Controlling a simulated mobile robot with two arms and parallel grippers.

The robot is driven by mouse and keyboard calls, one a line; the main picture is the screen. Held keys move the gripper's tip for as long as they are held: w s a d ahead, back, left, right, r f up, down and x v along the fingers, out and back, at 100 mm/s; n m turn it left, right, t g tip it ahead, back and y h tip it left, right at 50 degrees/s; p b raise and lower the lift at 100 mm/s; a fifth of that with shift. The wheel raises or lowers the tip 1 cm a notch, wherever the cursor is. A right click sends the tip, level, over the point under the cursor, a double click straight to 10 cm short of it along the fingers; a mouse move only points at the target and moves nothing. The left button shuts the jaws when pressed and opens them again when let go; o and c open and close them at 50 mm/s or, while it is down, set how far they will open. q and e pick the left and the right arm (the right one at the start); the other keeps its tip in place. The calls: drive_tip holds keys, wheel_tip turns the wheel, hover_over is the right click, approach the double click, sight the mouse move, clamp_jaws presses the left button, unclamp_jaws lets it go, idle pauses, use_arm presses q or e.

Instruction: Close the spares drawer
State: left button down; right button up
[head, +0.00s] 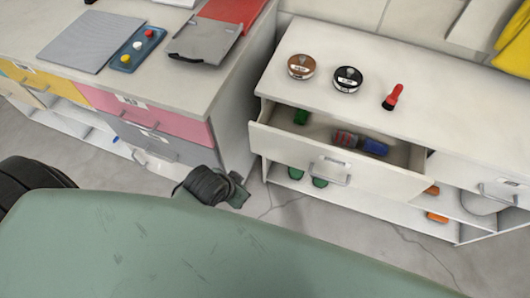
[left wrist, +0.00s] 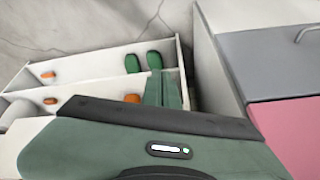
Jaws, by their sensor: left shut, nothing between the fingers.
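A white drawer (head: 288,150) stands pulled out of the low white cabinet at the right of the head view. It has a bar handle (head: 332,178) and a label too small to read. Inside lie a green item (head: 301,117), a red item (head: 346,138) and a blue item (head: 374,147). My left gripper (head: 240,191) is left of the drawer front and apart from it, near the gap between the two cabinets. Its green fingers are shut and empty, and they also show in the left wrist view (left wrist: 166,88). My right gripper is not in view.
Two round tins (head: 301,66) (head: 347,79) and a red-handled brush (head: 393,97) stand on the cabinet top. Green items (head: 320,182) and orange items (head: 437,217) sit on the shelf below. The left cabinet has a closed pink drawer (head: 150,112) and grey drawer (head: 165,143). Floor before the drawer is clear.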

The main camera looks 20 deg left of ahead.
use_arm(q)
drive_tip(key=w+d+r+m+t+h+b, duration=0.1)
drive_tip(key=w+d+r+m+h, duration=0.15)
drive_tip(key=r+m, duration=0.3)
drive_tip(key=w+d+r+m+t+h+b, duration=0.1)
drive_tip(key=w+d+r+m+h, duration=0.15)
drive_tip(key=r+m, duration=0.3)
drive_tip(key=m+y, duration=0.1)
drive_tip(key=m, duration=0.1)
approach(275, 149)
drive_tip(key=s+x, duration=0.1)
drive_tip(key=x, duration=0.3)
drive_tip(key=shift+w+d+f+g, duration=0.15)
drive_tip(key=shift+w+g, duration=0.25)
drive_tip(key=shift+w, duration=0.4)
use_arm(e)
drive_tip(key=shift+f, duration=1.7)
